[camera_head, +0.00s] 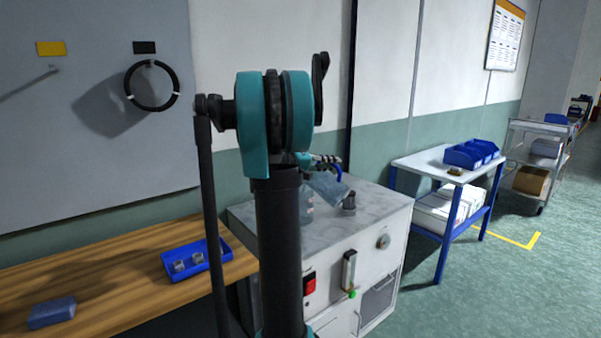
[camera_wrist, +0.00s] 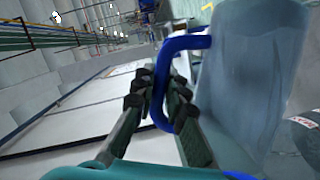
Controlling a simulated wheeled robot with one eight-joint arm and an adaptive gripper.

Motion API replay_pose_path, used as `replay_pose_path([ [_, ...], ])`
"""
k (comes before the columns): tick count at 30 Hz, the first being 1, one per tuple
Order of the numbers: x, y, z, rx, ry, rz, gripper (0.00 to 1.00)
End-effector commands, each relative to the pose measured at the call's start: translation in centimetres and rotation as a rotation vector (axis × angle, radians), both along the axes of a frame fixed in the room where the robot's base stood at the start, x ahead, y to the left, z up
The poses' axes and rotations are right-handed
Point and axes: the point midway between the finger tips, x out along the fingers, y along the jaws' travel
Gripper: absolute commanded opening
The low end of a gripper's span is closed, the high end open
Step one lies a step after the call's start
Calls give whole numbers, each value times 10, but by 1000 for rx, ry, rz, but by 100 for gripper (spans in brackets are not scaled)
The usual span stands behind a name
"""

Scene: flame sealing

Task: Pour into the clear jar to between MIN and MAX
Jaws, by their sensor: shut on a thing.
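My gripper (camera_wrist: 165,90) is shut on the blue handle of a translucent blue-grey jug (camera_wrist: 248,75). In the head view the jug (camera_head: 328,187) is strongly tilted above the white cabinet's top, with my gripper (camera_head: 327,161) above it. The clear jar (camera_head: 306,207) stands upright on the cabinet top, just left of the jug and partly hidden by my arm. At the right edge of the wrist view a see-through surface with small red marking (camera_wrist: 304,124) shows; I cannot read it. The liquid level in the jar and any stream cannot be made out.
A small dark grey object (camera_head: 349,202) stands on the white cabinet (camera_head: 375,214) right of the jug. A wooden bench (camera_head: 120,270) at left holds a blue tray (camera_head: 225,253) with small metal parts and a blue-grey block (camera_head: 52,312). A blue-legged table (camera_head: 425,163) stands at right.

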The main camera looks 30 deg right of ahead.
Motion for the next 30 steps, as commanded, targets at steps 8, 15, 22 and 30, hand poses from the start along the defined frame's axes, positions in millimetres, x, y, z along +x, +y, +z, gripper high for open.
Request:
replay_pose_path([
  [8, 1, 0, 2, -3, 9, 1, 0],
  [15, 2, 1, 3, -5, 18, 0, 0],
  [22, 3, 1, 3, -7, 25, 0, 0],
  [30, 4, 1, 4, -9, 33, 0, 0],
])
